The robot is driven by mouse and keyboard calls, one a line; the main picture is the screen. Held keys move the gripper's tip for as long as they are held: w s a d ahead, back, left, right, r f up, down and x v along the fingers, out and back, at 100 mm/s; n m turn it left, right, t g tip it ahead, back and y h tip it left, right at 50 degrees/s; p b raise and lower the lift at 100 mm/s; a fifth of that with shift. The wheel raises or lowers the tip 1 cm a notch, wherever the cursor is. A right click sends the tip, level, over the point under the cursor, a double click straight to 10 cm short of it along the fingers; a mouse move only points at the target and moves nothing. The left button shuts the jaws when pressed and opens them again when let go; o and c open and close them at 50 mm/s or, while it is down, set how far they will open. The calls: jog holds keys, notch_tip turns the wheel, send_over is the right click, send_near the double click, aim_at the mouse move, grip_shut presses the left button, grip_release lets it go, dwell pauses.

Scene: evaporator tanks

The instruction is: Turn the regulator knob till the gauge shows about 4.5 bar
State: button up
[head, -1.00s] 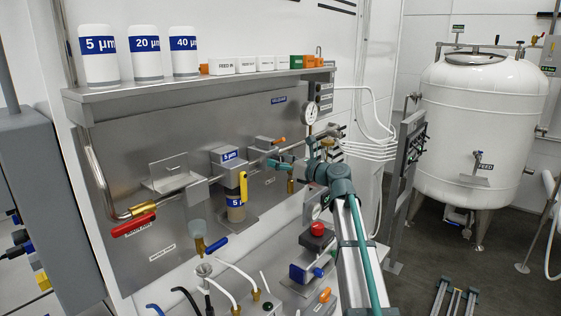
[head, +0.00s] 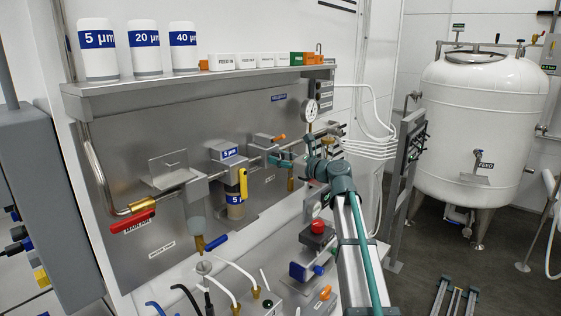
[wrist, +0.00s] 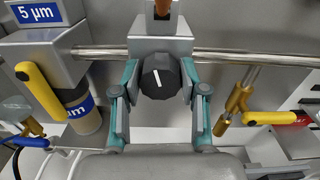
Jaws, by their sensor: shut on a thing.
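The black regulator knob (wrist: 159,76) with a white pointer line sits on the front of a grey block in the wrist view. The line slants up to the left. My gripper (wrist: 158,88) has its teal-and-grey fingers on both sides of the knob and is shut on it. In the head view my gripper (head: 285,160) reaches the regulator at the panel, and the knob is hidden there. The round white gauge (head: 310,110) stands above and to the right of my gripper; its dial is too small to read.
A filter unit labelled 5 µm (head: 230,165) with a yellow handle (head: 243,184) is left of my gripper. A brass valve (wrist: 237,100) with a yellow lever is close on the right. A shelf (head: 190,88) runs above, and a bench with fittings is below.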

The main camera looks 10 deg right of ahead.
jog(key=n+b, duration=0.2)
jog(key=n, duration=0.2)
jog(key=shift+f+b, duration=0.2)
jog(key=shift+b, duration=0.2)
jog(key=shift+s+a+r+n+b, duration=0.1)
jog(key=shift+n+b, duration=1)
jog(key=shift+n, duration=0.5)
jog(key=o, duration=1.1)
jog(key=shift+o, duration=0.2)
jog(key=v, duration=1.2)
jog(key=shift+r, duration=0.1)
